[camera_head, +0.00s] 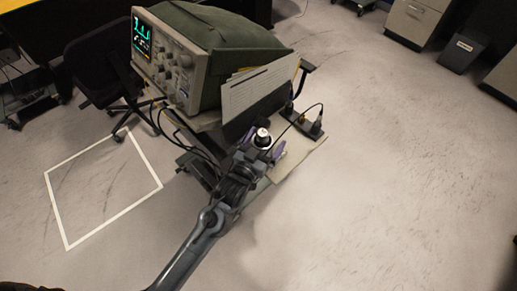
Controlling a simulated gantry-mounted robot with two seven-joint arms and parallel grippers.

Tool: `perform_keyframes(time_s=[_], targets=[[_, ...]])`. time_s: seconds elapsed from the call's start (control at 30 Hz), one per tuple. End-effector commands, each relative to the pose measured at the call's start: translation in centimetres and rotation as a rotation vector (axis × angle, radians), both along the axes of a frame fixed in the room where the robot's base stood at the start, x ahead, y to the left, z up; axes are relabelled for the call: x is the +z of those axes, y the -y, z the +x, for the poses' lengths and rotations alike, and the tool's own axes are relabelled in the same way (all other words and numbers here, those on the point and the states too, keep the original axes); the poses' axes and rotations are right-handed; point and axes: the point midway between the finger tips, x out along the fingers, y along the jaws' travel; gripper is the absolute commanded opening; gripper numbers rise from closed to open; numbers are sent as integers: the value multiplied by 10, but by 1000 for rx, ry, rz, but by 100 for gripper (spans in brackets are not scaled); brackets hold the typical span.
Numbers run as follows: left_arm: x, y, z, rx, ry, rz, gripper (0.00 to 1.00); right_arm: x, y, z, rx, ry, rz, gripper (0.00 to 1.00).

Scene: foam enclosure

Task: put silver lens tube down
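The silver lens tube (262,139) is a small upright cylinder with a pale top and a dark band, over the front part of the cart's top. My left gripper (263,144) reaches in from the lower left, with one purple finger on each side of the tube. The fingers look close against it, and I take the gripper to be shut on it. The wrist hides the tube's lower part, so I cannot tell if it touches the cart top (300,152). My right gripper is not in view.
An oscilloscope (176,66) with a green cover (222,40) fills the cart's back. Papers (258,88) lean beside it. A dark power strip (308,124) with cables lies right of the tube. White tape (112,225) outlines a floor square at left. Open floor lies right.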

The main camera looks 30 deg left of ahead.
Motion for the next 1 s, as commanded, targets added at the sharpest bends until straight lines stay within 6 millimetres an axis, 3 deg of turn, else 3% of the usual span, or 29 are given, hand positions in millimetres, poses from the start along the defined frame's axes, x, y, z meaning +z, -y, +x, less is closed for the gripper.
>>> perform_keyframes(time_s=[0.17, 0.7, 1.0], targets=[[2, -1, -16, 0, -2, 0, 97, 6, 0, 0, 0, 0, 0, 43], [2, -5, -104, -1, -2, 0, 97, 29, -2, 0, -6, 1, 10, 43], [-1, -5, -120, -4, -27, 1, 97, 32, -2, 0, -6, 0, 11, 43]])
